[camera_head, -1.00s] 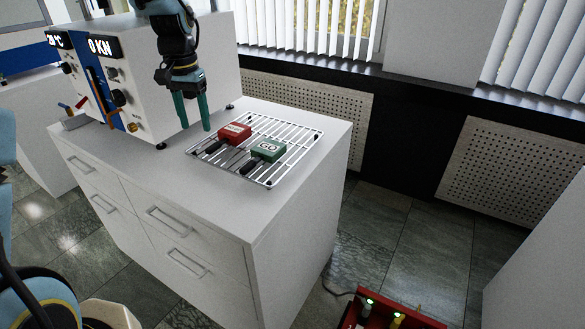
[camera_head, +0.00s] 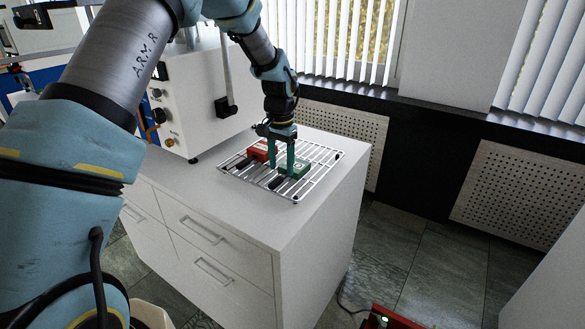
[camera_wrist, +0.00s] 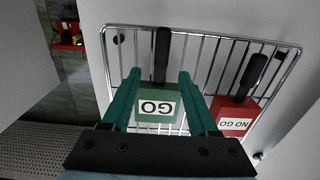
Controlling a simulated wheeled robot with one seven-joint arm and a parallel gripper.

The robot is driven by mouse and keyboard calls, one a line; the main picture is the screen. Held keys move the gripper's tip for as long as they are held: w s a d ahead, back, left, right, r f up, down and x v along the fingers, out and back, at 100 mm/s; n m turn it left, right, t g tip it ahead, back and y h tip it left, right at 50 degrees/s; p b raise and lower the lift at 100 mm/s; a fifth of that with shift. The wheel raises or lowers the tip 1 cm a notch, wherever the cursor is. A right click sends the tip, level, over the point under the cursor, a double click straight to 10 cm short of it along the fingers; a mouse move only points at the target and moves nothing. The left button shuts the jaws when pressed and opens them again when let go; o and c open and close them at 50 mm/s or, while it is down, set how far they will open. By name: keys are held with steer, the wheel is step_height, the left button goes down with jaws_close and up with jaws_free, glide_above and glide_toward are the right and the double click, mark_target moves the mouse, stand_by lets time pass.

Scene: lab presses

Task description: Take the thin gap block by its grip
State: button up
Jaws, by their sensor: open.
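Two labelled gap blocks with black grips lie on a wire rack. The green GO block (camera_head: 297,169) is on the right of the pair in the head view, its black grip (camera_head: 277,183) pointing toward the front left. The red NO GO block (camera_head: 258,149) lies to its left, with its own black grip (camera_head: 244,163). I cannot tell which block is thinner. My gripper (camera_head: 281,169) points down at the green block. In the wrist view its open, empty green fingers (camera_wrist: 158,78) lie on either side of the green block (camera_wrist: 144,121) and the base of its grip (camera_wrist: 161,55).
The wire rack (camera_head: 323,158) stands on a white cabinet top (camera_head: 213,193). The white press (camera_head: 185,95) stands on its left. The red block (camera_wrist: 235,112) is close to the right finger in the wrist view. A red box (camera_head: 385,318) is on the floor.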

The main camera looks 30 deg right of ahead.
mark_target(281, 176)
steer(key=shift+f+p, duration=0.3)
steer(key=shift+f, duration=1.3)
jaws_close()
